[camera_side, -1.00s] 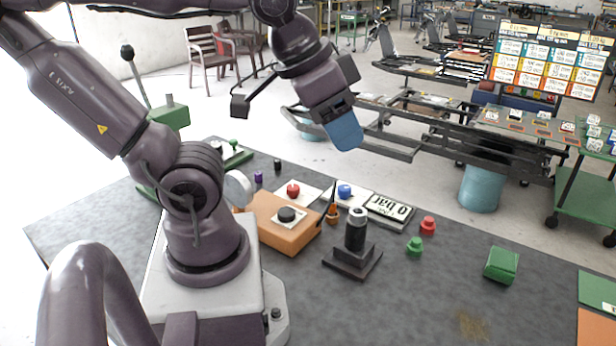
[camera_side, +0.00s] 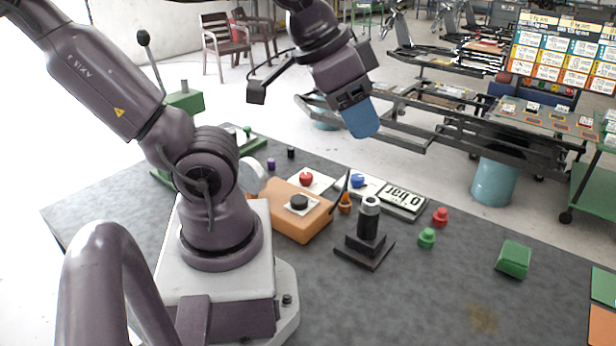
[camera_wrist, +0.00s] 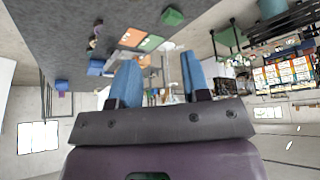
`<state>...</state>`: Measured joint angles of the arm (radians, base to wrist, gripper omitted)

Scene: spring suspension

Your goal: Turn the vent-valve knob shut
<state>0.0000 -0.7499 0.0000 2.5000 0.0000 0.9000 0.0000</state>
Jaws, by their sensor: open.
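My gripper (camera_side: 362,120) is high above the table in the side view, pointing down and right with its blue fingers. The wrist view shows the two blue fingers (camera_wrist: 160,68) apart with nothing between them. Below it on the table are a red knob (camera_side: 306,179) on a white plate, a blue knob (camera_side: 357,181) on a white plate beside a "0 bar" display (camera_side: 400,198), and a black round knob (camera_side: 299,202) on an orange box. I cannot tell which is the vent-valve knob. My gripper touches none of them.
A black cylinder on a stepped base (camera_side: 368,225) stands front of the knobs, with an orange piece (camera_side: 345,205) behind it. A green knob-like part (camera_side: 427,238), a red one (camera_side: 440,217) and a green block (camera_side: 513,259) lie to the right. The table's front middle is clear.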

